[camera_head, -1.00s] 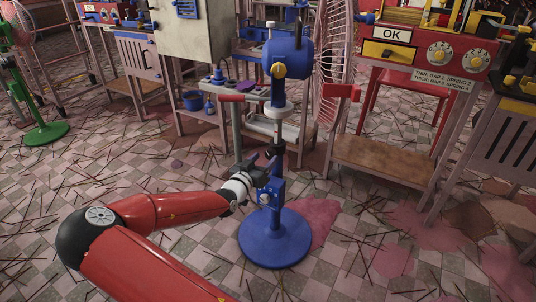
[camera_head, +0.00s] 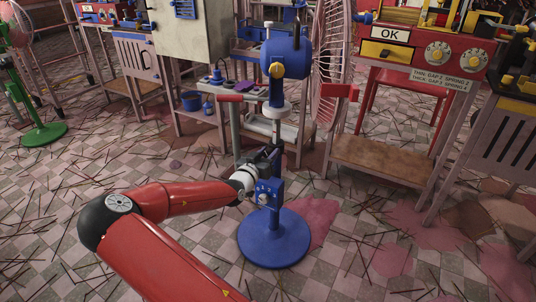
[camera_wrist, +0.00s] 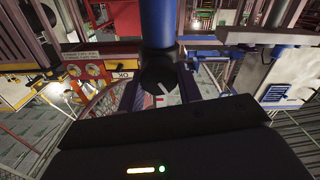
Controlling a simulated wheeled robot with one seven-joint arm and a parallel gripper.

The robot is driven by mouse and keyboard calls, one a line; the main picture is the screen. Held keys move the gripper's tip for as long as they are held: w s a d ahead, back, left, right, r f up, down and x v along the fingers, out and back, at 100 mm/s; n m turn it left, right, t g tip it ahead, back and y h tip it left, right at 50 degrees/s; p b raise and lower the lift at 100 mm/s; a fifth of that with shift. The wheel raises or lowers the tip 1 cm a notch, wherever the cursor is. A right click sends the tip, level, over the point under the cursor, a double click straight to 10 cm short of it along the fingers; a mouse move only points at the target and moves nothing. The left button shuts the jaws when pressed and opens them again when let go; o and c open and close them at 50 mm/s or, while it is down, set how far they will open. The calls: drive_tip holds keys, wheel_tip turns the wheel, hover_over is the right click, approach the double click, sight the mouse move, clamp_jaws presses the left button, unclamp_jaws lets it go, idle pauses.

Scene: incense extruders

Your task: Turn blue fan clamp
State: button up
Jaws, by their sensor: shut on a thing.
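The blue fan stands upright on a round blue base (camera_head: 273,241), with a blue motor head (camera_head: 286,58) on top. A blue block with small marks (camera_head: 266,192) sits low on its pole. My gripper (camera_head: 270,158) is at the pole just above this block, reaching in from the left. In the wrist view the black clamp (camera_wrist: 157,76), with a white line on it, sits under the blue pole (camera_wrist: 158,25). My gripper's fingers (camera_wrist: 160,88) lie on either side of the clamp and are shut on it. In the head view my gripper largely hides the clamp.
A red machine with an OK sign (camera_head: 391,36) stands on a table at the right. A green fan stand (camera_head: 42,131) is at the left. A grey-white cabinet (camera_head: 203,30) stands behind. Thin sticks litter the tiled floor.

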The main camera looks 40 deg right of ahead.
drive_tip(key=shift+n, duration=0.3)
drive_tip(key=n, duration=0.5)
drive_tip(key=shift+w+a+f+n+p, duration=0.1)
drive_tip(key=shift+w+f+n+p, duration=0.05)
drive_tip(key=shift+n+p, duration=0.2)
drive_tip(key=n, duration=0.4)
drive_tip(key=shift+f+b, duration=0.15)
drive_tip(key=shift+b, duration=0.2)
drive_tip(key=shift+n, duration=1.65)
drive_tip(key=o, duration=1)
